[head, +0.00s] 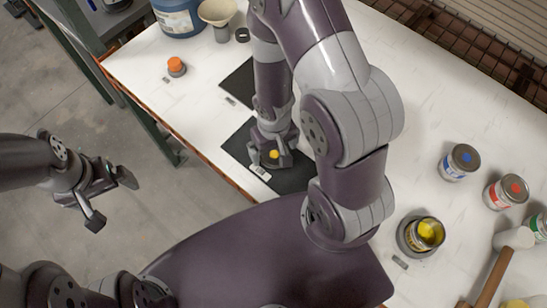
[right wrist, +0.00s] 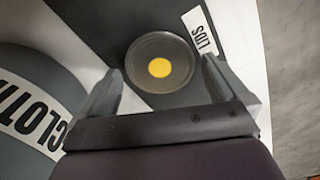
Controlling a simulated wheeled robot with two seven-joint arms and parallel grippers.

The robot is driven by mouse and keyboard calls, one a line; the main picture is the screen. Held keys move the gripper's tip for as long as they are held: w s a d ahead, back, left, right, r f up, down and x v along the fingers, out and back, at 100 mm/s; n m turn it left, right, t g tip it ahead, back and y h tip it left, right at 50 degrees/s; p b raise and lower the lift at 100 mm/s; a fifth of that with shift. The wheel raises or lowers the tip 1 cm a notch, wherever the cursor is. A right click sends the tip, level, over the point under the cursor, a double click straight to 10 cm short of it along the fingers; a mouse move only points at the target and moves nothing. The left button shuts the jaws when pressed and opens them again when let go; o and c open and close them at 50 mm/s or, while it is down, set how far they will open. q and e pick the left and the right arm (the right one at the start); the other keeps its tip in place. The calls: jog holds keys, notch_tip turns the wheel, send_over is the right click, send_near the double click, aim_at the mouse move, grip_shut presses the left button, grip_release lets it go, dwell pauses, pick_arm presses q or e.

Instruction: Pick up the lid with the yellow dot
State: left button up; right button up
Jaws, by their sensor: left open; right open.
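The lid with the yellow dot (right wrist: 160,67) is a round grey disc lying on a dark mat (right wrist: 118,18) beside a label reading LIDS. In the head view its yellow dot (head: 274,154) shows between the fingers of my right gripper, which hide much of the lid. My right gripper (right wrist: 165,85) is open, with one finger on each side of the lid; I cannot tell whether they touch it. My left gripper (head: 110,200) is open and empty, off the table over the floor at the left.
A second dark mat (head: 240,82) lies behind. An orange-capped item (head: 176,66) and blue bucket (head: 178,18) are at back left.

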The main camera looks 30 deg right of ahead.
jog(key=shift+s+f, duration=0.25)
jog(key=shift+f, duration=0.1)
jog(key=shift+w, duration=0.2)
jog(key=c, duration=0.8)
jog(key=shift+c, duration=0.3)
jog(key=shift+s, duration=0.1)
